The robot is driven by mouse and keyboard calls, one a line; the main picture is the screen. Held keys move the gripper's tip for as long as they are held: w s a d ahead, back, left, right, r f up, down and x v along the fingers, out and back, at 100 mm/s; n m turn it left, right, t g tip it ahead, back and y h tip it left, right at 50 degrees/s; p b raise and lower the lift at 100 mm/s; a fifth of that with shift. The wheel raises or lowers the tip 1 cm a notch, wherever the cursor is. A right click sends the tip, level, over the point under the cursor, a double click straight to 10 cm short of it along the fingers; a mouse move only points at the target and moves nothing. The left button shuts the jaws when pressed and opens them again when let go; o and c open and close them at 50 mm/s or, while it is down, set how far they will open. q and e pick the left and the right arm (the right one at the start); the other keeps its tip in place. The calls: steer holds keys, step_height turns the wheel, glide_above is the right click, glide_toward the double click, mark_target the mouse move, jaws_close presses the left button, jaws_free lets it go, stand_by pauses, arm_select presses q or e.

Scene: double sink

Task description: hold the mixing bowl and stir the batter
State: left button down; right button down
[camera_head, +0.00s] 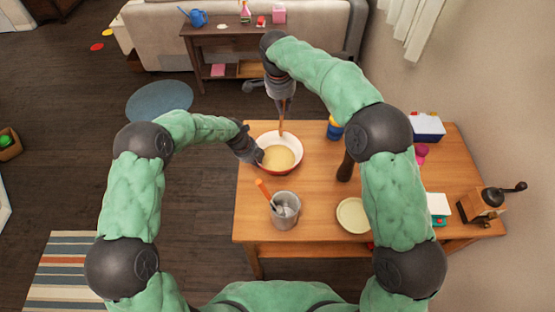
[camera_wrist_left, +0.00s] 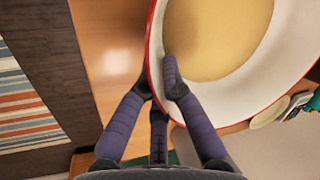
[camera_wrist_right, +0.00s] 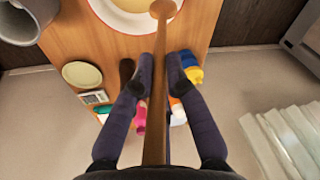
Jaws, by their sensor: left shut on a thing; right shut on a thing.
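The mixing bowl (camera_head: 298,143), white inside with a red rim, stands on the wooden table near its far left corner. Pale yellow batter (camera_head: 278,159) lies in it. My left gripper (camera_head: 257,156) is shut on the bowl's left rim; the left wrist view shows one finger inside the wall of the bowl (camera_wrist_left: 286,83) and the others outside. My right gripper (camera_head: 284,101) is shut on a wooden spoon (camera_head: 281,122) above the bowl. The spoon (camera_wrist_right: 161,60) points down to the bowl; I cannot tell whether its head touches the batter.
A metal canister (camera_head: 286,217) with an orange-handled utensil stands in front of the bowl. A cream plate (camera_head: 353,215), a dark brown mill (camera_head: 346,168) and a blue-yellow bottle (camera_head: 335,130) are to the right. A coffee grinder (camera_head: 484,204) stands at the far right.

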arm_select(q)
steer(key=c, duration=1.3)
jaws_free()
steer(key=shift+r, duration=0.1)
steer(key=v, duration=1.1)
steer(key=shift+a+r, duration=0.15)
steer(key=shift+r, duration=0.2)
